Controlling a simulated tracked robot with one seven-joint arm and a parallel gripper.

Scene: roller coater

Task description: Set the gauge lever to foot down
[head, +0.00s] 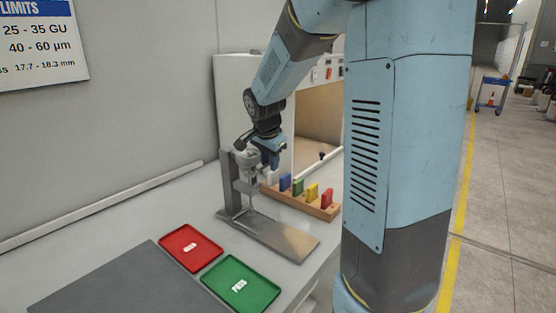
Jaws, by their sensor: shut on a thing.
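The gauge (229,187) is a grey metal stand with an upright post and a flat base plate (281,235). Its round head (247,158) sits high on the post, and a thin stem runs down towards the base. My gripper (262,157) is at the gauge head, shut on what looks like the gauge lever. The lever is small and mostly hidden by my gripper. I cannot tell its exact angle or whether the foot touches the base.
A wooden rack (291,200) with several coloured blocks stands right behind the gauge. A red tray (191,248) and a green tray (240,284) lie in front, beside a dark grey mat (128,288). A white cabinet (228,85) stands behind. My arm hides the table's right side.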

